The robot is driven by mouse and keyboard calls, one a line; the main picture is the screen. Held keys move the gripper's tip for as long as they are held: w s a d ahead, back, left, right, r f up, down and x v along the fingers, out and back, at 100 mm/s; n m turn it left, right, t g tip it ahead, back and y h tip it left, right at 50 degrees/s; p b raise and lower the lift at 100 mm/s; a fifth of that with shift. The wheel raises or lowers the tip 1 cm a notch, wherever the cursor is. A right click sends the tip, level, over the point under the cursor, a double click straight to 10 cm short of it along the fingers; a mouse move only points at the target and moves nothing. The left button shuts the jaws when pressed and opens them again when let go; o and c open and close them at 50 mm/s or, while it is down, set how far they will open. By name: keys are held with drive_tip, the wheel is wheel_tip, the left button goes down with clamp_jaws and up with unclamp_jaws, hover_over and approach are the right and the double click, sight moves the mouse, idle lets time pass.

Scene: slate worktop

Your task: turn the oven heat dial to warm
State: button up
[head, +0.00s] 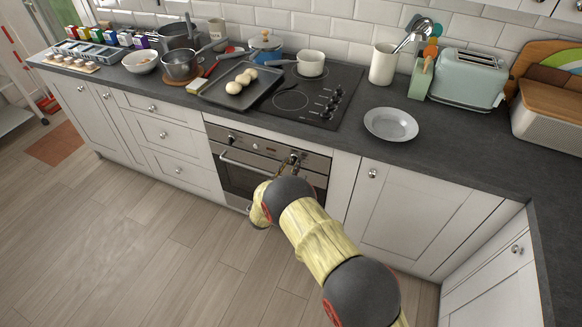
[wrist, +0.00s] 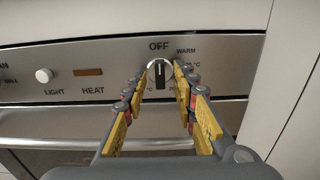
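The oven (head: 232,160) is built in under the worktop, with a steel control panel (wrist: 112,58). The heat dial (wrist: 160,74) is a round knob with a dark upright grip bar, just below the word OFF; its bar looks in line with OFF. The WARM mark (wrist: 186,51) is to its upper right. My gripper (wrist: 161,78) is open, one yellow-padded finger on each side of the dial, with a visible gap at each side. In the head view my gripper (head: 291,160) is at the panel's right part, and the dial is mostly hidden there.
A light knob (wrist: 43,76) and a HEAT lamp (wrist: 88,72) are left of the dial. The oven handle (wrist: 60,143) runs below the panel. Above is the hob (head: 318,100) with a baking tray (head: 262,104) and pots. A plate (head: 391,124) lies right of it.

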drive_tip(key=shift+w, duration=0.1)
drive_tip(key=shift+c, duration=0.9)
clamp_jaws()
